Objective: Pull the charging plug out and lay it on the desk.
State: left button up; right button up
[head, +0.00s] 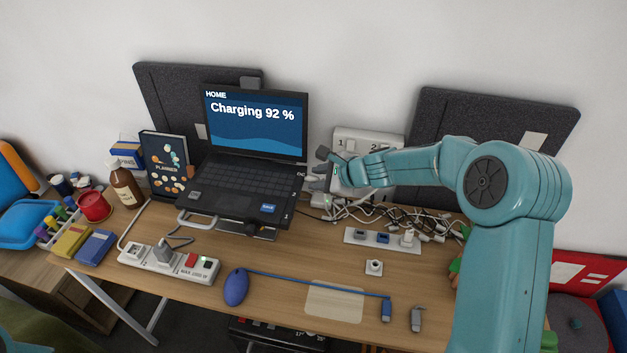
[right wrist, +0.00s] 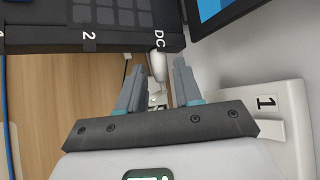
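The black laptop (head: 256,140) stands open on a stand at the back of the wooden desk (head: 345,264); its screen reads "Charging 92 %". In the right wrist view, a white charging plug (right wrist: 157,68) sits at the laptop's edge (right wrist: 118,46), beside the letters "DC". My right gripper (head: 319,172) is at the laptop's right side. In the right wrist view, its fingers (right wrist: 159,72) are open, one on each side of the plug, with a gap visible on both sides. The plug is hard to make out in the head view. My left gripper is not in view.
A wall box (head: 365,142) marked 1 and 2 stands behind my right gripper, with tangled white cables (head: 345,208) below. A bare tan mat (head: 335,302) lies near the front edge.

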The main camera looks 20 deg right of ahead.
jog(key=shift+s+r, duration=0.1)
grip_shut()
jog(key=shift+d, duration=0.1)
jog(key=shift+s+d+b, duration=0.25)
jog(key=shift+s+d, duration=0.5)
jog(key=shift+d, duration=0.25)
jog(key=shift+s+d+b, duration=0.25)
jog(key=shift+s+d, duration=0.5)
jog(key=shift+d, duration=0.2)
